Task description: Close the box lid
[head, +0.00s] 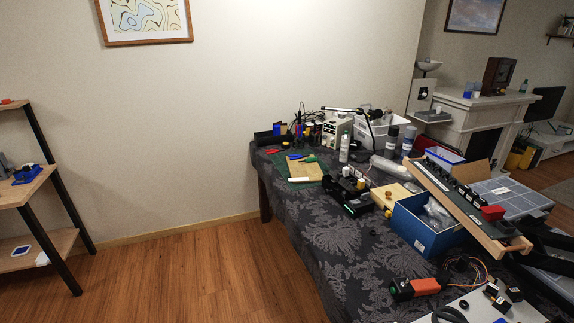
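A blue box (415,232) stands on the right part of the cloth-covered table, with its top open and clear plastic-looking contents (437,213) inside. A long dark panel with a wooden edge (455,195) slants across its right side, with black parts and a small red block (492,212) on top. I cannot tell whether this panel is joined to the box. A brown flat piece (474,174) stands tilted behind the panel. No lid is clearly seen on the blue box. Neither of my grippers is in view.
The table (335,240) also holds a green mat (295,167), bottles, a black device (350,195), a white crate (380,128) and an orange-black tool (415,288). A grey compartment case (512,196) lies at right. A shelf (30,190) stands left; the wooden floor between is clear.

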